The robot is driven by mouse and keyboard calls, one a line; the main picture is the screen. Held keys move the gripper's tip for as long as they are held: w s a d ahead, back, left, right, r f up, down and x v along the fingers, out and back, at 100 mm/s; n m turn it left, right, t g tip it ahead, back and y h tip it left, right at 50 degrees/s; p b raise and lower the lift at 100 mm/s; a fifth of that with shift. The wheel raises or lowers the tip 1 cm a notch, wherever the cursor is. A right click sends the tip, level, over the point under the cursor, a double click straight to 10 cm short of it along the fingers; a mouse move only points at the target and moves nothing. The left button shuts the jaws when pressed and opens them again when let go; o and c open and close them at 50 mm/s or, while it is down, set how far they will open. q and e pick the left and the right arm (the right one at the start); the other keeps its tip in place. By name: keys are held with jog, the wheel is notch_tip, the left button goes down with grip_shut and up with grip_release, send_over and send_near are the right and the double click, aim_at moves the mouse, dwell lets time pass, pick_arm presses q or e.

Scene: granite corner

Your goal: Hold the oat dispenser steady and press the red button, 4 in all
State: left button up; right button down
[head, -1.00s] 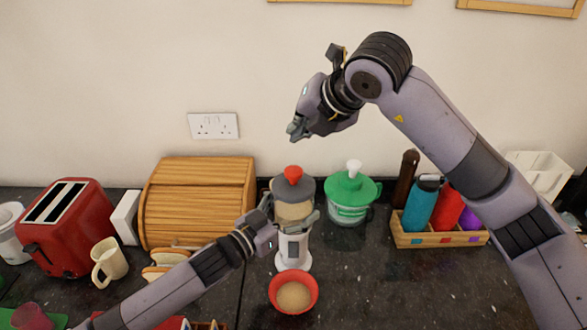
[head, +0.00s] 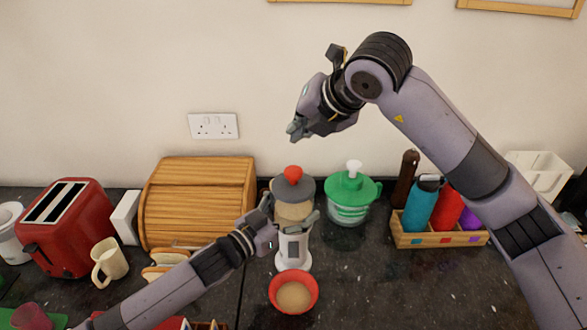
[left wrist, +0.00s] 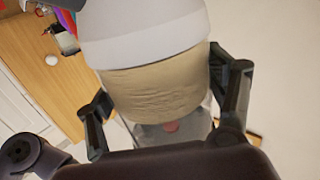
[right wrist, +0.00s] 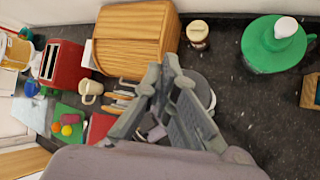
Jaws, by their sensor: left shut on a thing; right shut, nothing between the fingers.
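The oat dispenser (head: 294,250) stands upright on the dark counter, with a grey lid, clear oat-filled middle and white base. Its red button (head: 292,173) sits on top, uncovered. My left gripper (head: 291,214) is shut around the dispenser's middle from the left. The left wrist view shows its fingers (left wrist: 165,108) on both sides of the clear oat container (left wrist: 155,85). A red bowl (head: 274,302) with oats stands in front of the base. My right gripper (head: 295,131) is shut and empty, raised clear of the button; its closed fingers (right wrist: 165,65) partly hide the dispenser in the right wrist view.
A green-lidded jar (head: 350,188) stands close to the dispenser's right, and a wooden bread box (head: 197,205) to its left. A wooden crate with bottles (head: 410,240) is further right. A red toaster (head: 68,230) and cream mug (head: 108,262) are left. Counter at front right is clear.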

jog(key=shift+r, duration=0.15)
dwell(0.7)
notch_tip(320, 180, up, 4)
jog(key=shift+f, duration=0.2)
send_near(294, 165)
jog(key=shift+w+a+f, duration=0.4)
jog(key=shift+w+a, duration=0.2)
jog(key=shift+w, duration=0.15)
jog(key=shift+w+a+f, duration=0.4)
jog(key=shift+w+a, duration=0.2)
jog(key=shift+w, duration=0.2)
jog(key=shift+w+a+f, duration=0.4)
jog(key=shift+w+a, duration=0.15)
jog(key=shift+w, duration=0.2)
jog(key=shift+f, duration=0.1)
jog(key=shift+f, duration=0.3)
jog(key=shift+f, duration=1.2)
dwell(0.7)
